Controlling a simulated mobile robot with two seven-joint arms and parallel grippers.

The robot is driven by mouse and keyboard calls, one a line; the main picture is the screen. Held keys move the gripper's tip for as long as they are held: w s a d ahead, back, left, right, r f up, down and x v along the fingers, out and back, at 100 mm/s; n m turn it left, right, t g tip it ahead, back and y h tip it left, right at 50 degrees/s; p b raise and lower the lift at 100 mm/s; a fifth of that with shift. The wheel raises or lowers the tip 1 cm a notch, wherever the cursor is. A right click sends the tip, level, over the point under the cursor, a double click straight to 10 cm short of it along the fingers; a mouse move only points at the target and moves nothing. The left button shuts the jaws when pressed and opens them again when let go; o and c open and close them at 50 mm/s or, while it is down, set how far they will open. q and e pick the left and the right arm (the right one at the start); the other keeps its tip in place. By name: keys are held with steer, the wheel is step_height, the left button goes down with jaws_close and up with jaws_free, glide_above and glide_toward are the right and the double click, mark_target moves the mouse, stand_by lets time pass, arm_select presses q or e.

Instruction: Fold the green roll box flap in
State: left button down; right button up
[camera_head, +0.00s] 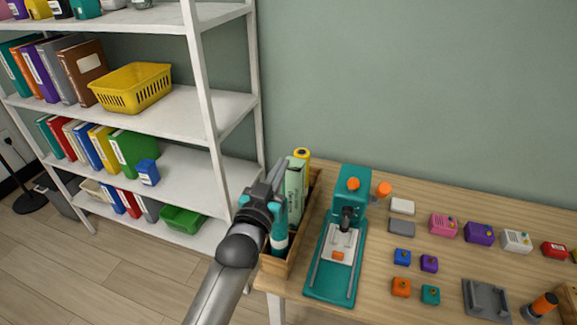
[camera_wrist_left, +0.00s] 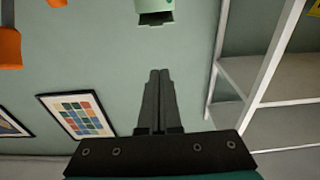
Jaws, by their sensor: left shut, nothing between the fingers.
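The light green roll box (camera_head: 296,188) stands upright in a wooden tray (camera_head: 277,267) at the left end of the table. In the left wrist view the end of the green roll box (camera_wrist_left: 151,5) shows at the top edge, with a dark opening and a small green flap (camera_wrist_left: 156,19) at it. My left gripper (camera_head: 279,172) is beside the upper part of the box, on its left. Its fingers (camera_wrist_left: 160,72) are shut and empty, with a gap to the box in the wrist view. The arm hides part of the tray. My right gripper is not in view.
A yellow roll (camera_head: 303,154) stands behind the box, and a teal bottle-like item (camera_head: 279,235) stands in front. A teal press (camera_head: 335,265) is close on the right. The white shelf (camera_head: 190,100) is at left. Small coloured boxes lie farther right.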

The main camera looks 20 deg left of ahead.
arm_select(q)
glide_above(287, 172)
steer(key=s+d, duration=0.1)
steer(key=shift+s+f+b, duration=0.15)
steer(key=shift+s+f, duration=0.25)
steer(key=shift+f, duration=0.45)
steer(key=shift+s+f+b, duration=0.15)
steer(key=shift+s+f, duration=0.2)
steer(key=shift+f, duration=0.5)
steer(key=f+t+b, duration=0.1)
steer(key=b, duration=0.2)
steer(key=shift+s+f, duration=0.1)
steer(key=shift+s, duration=0.05)
steer(key=shift+f, duration=0.15)
steer(key=shift+s, duration=0.1)
